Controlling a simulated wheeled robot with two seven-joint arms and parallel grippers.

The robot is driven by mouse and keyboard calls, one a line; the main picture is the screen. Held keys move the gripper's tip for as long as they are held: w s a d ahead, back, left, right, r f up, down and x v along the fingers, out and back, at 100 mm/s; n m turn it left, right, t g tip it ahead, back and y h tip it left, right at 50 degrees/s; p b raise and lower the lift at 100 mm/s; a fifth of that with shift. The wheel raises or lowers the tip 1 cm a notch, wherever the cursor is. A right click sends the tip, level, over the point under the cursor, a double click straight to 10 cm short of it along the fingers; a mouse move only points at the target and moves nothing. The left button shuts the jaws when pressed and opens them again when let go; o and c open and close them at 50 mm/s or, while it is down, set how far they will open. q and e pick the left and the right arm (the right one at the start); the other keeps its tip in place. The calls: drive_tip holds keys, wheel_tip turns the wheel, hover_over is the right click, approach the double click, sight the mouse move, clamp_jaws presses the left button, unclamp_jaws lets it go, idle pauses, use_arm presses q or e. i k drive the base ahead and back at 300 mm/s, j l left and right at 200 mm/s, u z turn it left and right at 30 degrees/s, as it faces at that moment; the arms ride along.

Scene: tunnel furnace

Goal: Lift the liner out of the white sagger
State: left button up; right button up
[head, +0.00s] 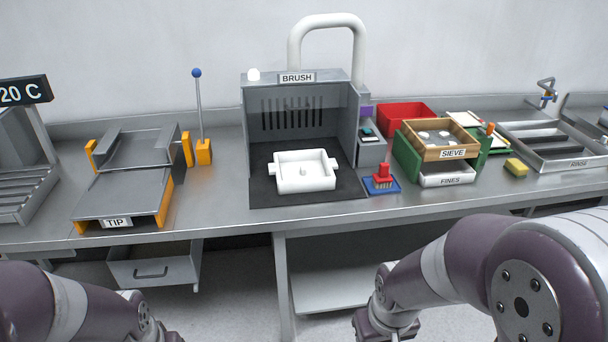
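The white sagger (304,186) is a shallow square tray with a lug on its left and right sides. It sits level on the dark floor of the booth marked BRUSH. A small pale knob (303,171) stands up in the middle of its inside. The inside is white on white, so I cannot make out the edge of a liner. My two arms come in at the bottom left and bottom right, below the bench's front edge and well away from the sagger. Their gripper fingers are out of the picture.
The booth (298,78) has side walls and a roof; its front is open. A red-handled brush (383,175) on a blue mat stands to its right, then the wooden sieve (452,141). At left are the TIP stand (117,206) and a blue-knobbed lever (200,120).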

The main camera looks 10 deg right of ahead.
sight(310, 169)
drive_tip(key=j+z, duration=0.1)
drive_tip(key=z, duration=0.25)
drive_tip(key=i+j+z, duration=0.1)
drive_tip(key=z, duration=0.25)
drive_tip(key=j+z, duration=0.1)
drive_tip(key=z, duration=0.25)
drive_tip(key=i+j+z, duration=0.15)
drive_tip(key=j+z, duration=0.25)
drive_tip(key=j, duration=0.9)
drive_tip(key=j+z, duration=0.45)
drive_tip(key=j, duration=0.85)
drive_tip(key=i+j, duration=0.2)
drive_tip(key=i, duration=0.3)
drive_tip(key=i+j, duration=0.2)
drive_tip(key=i, duration=0.3)
